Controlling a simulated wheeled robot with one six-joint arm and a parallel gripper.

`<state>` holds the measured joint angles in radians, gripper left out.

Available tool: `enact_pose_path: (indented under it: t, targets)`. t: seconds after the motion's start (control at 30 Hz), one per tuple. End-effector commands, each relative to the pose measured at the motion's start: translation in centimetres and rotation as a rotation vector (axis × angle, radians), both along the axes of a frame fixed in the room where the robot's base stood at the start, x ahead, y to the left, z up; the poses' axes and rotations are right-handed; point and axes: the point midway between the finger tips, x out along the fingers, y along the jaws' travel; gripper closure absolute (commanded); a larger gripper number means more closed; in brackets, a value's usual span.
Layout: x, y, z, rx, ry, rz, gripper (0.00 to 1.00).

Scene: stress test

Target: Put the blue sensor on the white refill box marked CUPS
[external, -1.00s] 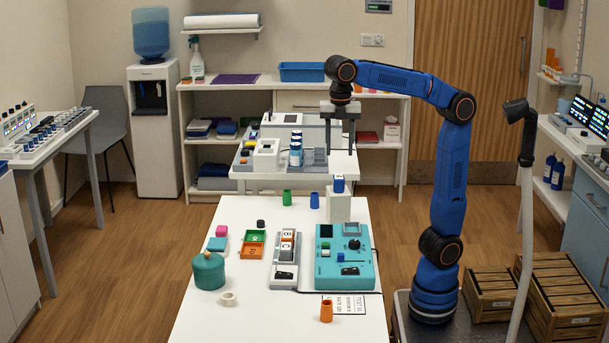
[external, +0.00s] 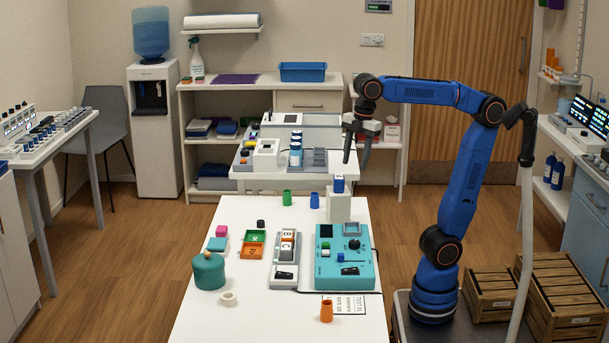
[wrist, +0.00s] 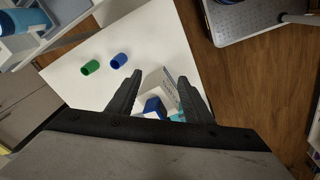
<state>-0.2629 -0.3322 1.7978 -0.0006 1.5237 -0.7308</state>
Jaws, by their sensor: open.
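The blue sensor (external: 338,184), a small blue block with a pale face, rests on top of the white refill box (external: 339,207) at the far right of the white table. In the wrist view the blue sensor (wrist: 153,106) and the white box (wrist: 158,82) show between my fingers, with small print on the box too small to read. My gripper (external: 356,164) is open and empty, tilted, above and slightly right of the sensor and apart from it. Its two dark fingers (wrist: 160,79) also show spread in the wrist view.
A back bench (external: 255,174) with equipment stands behind the table.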

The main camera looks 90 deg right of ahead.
Motion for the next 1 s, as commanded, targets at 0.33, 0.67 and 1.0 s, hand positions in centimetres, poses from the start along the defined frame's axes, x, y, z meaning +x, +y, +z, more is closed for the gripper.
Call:
enact_pose_path:
  t: [0.33, 0.67, 1.0]
  targets:
    - [-7.7, -6.4, -12.1, 0.112, -0.122, -0.525, 0.54]
    - [-13.3, -9.3, -22.5, 0.220, -0.211, -0.901, 0.54]
    - [-14.1, -9.7, -24.2, 0.241, -0.226, -0.964, 0.54]
